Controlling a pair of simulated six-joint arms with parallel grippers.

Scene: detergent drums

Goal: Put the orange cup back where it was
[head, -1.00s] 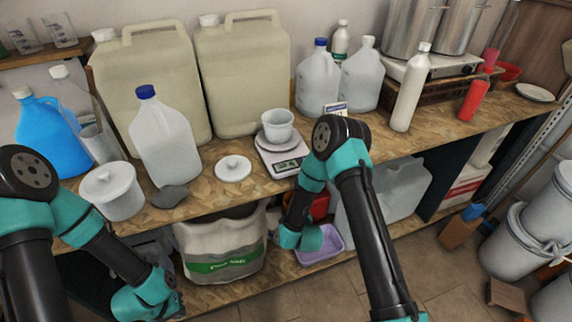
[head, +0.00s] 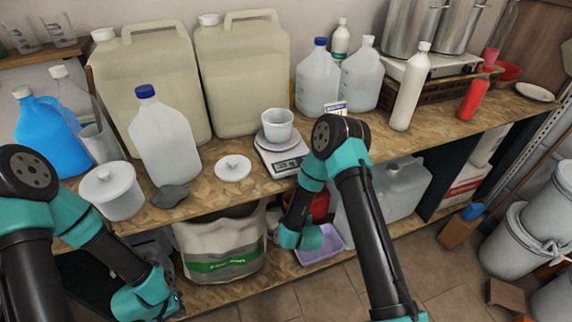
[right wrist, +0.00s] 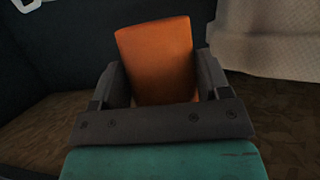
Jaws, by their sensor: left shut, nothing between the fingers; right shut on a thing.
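The orange cup (right wrist: 156,60) shows in the right wrist view as a plain orange shape between the two dark fingers of my right gripper (right wrist: 160,85). The gripper is shut on it. In the head view my right arm reaches down under the worktop, and the cup and right gripper are hidden there. My left gripper (head: 176,300) is low at the left, in front of the lower shelf, shut and empty.
The lower shelf holds a white sack (head: 222,250) with a green band, a purple tray (head: 335,240) beside my right wrist, and a translucent jug (head: 405,185). Above, a scale (head: 283,160) bears a white cup (head: 277,126). Detergent jugs crowd the worktop.

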